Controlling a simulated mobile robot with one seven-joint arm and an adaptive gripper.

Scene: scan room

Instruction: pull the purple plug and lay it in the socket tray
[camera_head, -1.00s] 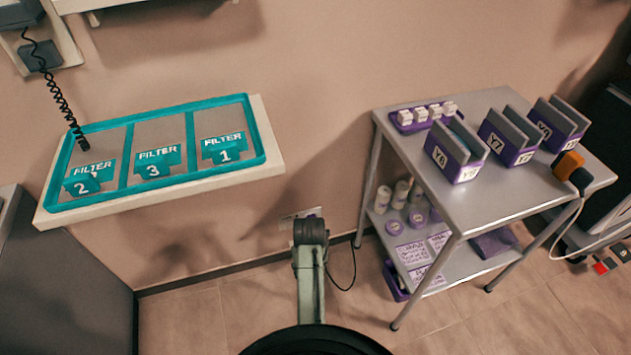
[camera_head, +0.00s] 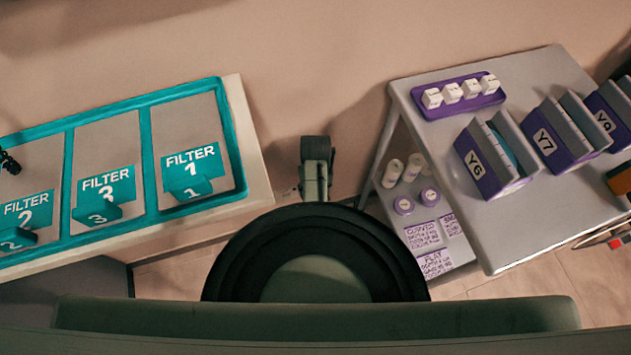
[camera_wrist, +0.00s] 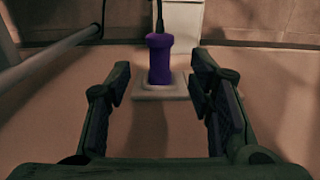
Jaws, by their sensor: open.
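The purple plug (camera_wrist: 159,62) stands in a pale wall plate (camera_wrist: 158,91) in the wrist view, with a dark cord running from its end. My gripper (camera_wrist: 160,88) is open, one finger on each side of the plug's line. The plug sits between and beyond the fingertips, with gaps on both sides. The plug is not visible in the head view, where my arm and body cover much of the middle. I cannot tell for sure which thing is the socket tray; a small purple tray (camera_head: 431,110) with several white blocks stands on the cart.
The grey cart (camera_head: 545,228) stands right, with purple holders marked Y6 (camera_head: 489,163) and Y7 (camera_head: 555,140). A shelf (camera_head: 250,150) with a teal filter tray (camera_head: 148,150) juts out left. In the wrist view, a metal bar (camera_wrist: 50,58) crosses upper left, and a white box (camera_wrist: 183,18) is near the cord.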

